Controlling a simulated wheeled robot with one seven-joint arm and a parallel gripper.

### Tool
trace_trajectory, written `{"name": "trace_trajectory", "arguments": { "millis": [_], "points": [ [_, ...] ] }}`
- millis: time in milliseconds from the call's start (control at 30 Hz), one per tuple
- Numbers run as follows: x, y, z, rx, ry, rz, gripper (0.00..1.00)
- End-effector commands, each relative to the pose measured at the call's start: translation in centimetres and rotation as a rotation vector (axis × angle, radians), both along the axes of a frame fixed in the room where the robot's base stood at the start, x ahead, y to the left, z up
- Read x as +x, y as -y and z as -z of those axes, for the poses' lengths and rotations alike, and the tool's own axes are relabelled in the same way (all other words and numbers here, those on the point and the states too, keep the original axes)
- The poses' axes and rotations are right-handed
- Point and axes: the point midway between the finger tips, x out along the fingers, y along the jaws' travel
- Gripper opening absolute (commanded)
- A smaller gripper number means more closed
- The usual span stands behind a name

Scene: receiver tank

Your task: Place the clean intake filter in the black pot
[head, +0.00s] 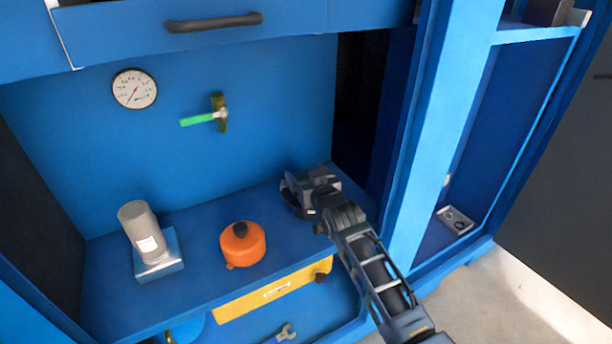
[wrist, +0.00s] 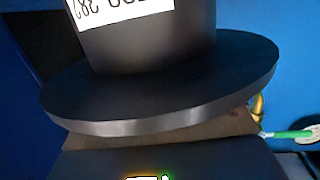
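A grey cylinder (head: 140,226) with a white label, perhaps the intake filter, leans on a square metallic block (head: 160,262) at the left of the blue shelf. My gripper (head: 297,194) is at the shelf's right rear in the head view. A dark, round-edged form shows around its end there, and I cannot separate the two. In the wrist view a dark cylinder with a wide round flange (wrist: 160,100) and a white label fills the picture. I cannot tell whether it is the black pot or a held filter. My fingertips are hidden.
An orange round vessel (head: 243,244) with a black knob stands mid-shelf. A gauge (head: 134,89) and a green-handled valve (head: 212,115) are on the back wall. A drawer with a dark handle (head: 214,22) overhangs the shelf. A blue post (head: 437,130) bounds the right side.

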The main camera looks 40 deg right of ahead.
Motion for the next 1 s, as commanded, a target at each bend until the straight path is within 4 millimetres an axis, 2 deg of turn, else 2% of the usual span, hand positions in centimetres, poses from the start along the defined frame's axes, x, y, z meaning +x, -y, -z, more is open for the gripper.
{"name": "trace_trajectory", "arguments": {
  "millis": [467,1000],
  "points": [
    [-0.2,-0.6,-0.3,0.002,0.000,-0.008,0.92],
    [-8.9,-4.2,-1.7,0.001,-0.001,-0.004,0.92]
  ]
}}
